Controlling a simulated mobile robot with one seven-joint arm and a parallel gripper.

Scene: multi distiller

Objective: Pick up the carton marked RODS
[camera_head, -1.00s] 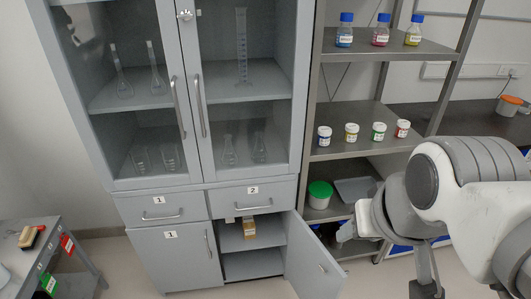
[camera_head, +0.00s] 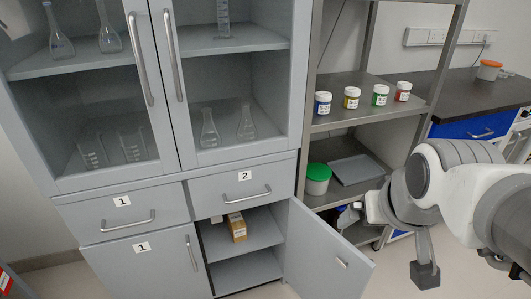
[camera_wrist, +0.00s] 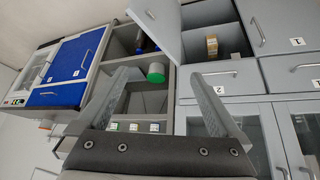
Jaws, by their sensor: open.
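A small tan carton (camera_head: 237,226) stands on the upper shelf inside the open lower cupboard below drawer 2. Its lettering is too small to read. The carton (camera_wrist: 212,45) also shows in the wrist view, where the scene appears upside down. My gripper (camera_wrist: 160,85) is open and empty in the wrist view, its two fingers spread wide, well away from the carton. In the head view my arm is at the right, in front of the shelf rack, and the fingers are not clearly seen.
The cupboard door (camera_head: 325,250) stands open to the right of the carton, between it and my arm. A metal rack (camera_head: 365,120) holds several small jars, a green-lidded tub (camera_head: 317,178) and a grey tray (camera_head: 355,169). Glassware stands behind the upper cabinet doors. Floor is clear before the cupboard.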

